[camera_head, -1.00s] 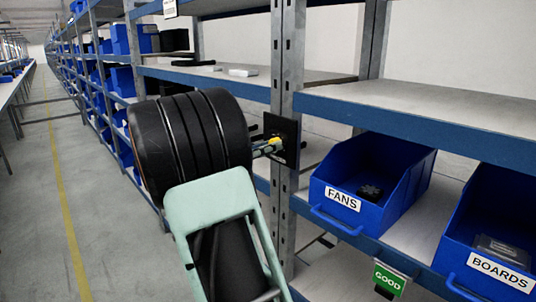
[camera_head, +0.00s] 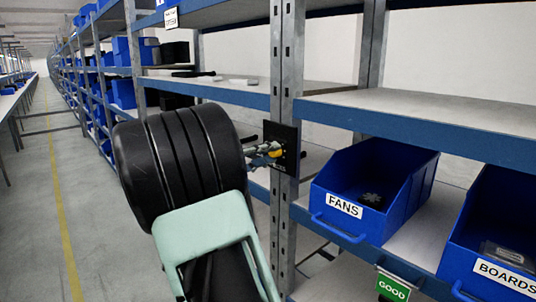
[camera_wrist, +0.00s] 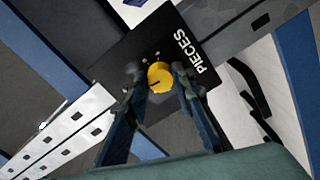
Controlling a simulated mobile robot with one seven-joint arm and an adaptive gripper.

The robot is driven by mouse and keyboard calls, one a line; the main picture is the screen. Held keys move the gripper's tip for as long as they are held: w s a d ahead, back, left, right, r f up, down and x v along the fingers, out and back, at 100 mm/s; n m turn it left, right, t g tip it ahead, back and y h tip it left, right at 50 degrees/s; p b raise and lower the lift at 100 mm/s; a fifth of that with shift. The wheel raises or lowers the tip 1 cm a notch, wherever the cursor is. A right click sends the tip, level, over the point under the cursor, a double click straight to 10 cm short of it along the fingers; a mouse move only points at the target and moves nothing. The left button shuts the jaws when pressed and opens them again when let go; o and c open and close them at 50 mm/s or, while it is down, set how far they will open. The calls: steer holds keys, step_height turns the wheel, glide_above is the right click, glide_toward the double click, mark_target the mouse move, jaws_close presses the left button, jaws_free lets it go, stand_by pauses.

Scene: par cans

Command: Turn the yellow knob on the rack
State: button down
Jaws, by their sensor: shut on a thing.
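The yellow knob (camera_wrist: 160,77) sits on a black panel marked "PIECES" (camera_wrist: 130,45), fixed to a grey rack upright. A dark line marks the knob's face in the wrist view. My gripper (camera_wrist: 158,82) has one finger on each side of the knob, shut on it.
A blue FANS bin (camera_head: 365,195) and a blue BOARDS bin (camera_head: 495,240) stand on the shelf right of the upright (camera_head: 287,60). A green GOOD sign (camera_head: 392,287) hangs below. The aisle floor (camera_head: 95,200) at left is clear.

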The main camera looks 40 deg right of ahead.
steer(key=shift+n, duration=1.1)
steer(key=shift+p, duration=0.3)
steer(key=c, duration=1.6)
jaws_free()
steer(key=shift+a, duration=0.1)
steer(key=a, duration=0.8)
steer(key=s+a, duration=0.1)
steer(key=a, duration=0.3)
